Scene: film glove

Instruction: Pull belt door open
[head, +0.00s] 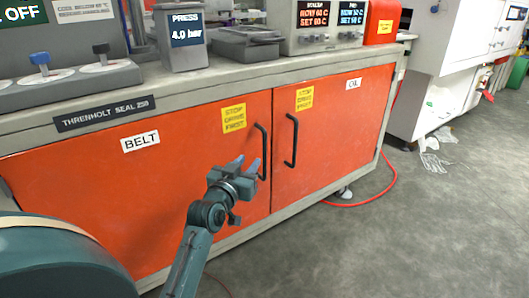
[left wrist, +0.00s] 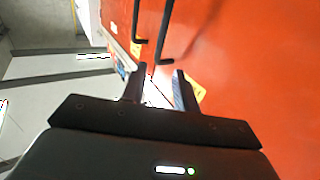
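The orange belt door (head: 170,185) is the left door of the cabinet front, with a white BELT label (head: 140,141) and a yellow sticker. It looks closed. Its black vertical handle (head: 264,150) is at the door's right edge. My left gripper (head: 245,166) is just left of the handle in the head view, fingers apart and empty. In the left wrist view the gripper (left wrist: 160,85) is open, and the black handles (left wrist: 163,35) show beyond its fingertips, not between them. I cannot tell the exact gap to the handle. My right gripper is not in view.
The orange oil door (head: 335,130) with its own black handle (head: 291,140) adjoins on the right. Gauges and boxes stand on the grey cabinet top (head: 215,75). A red hose (head: 375,198) lies on the floor at right. The grey floor (head: 430,220) there is mostly free.

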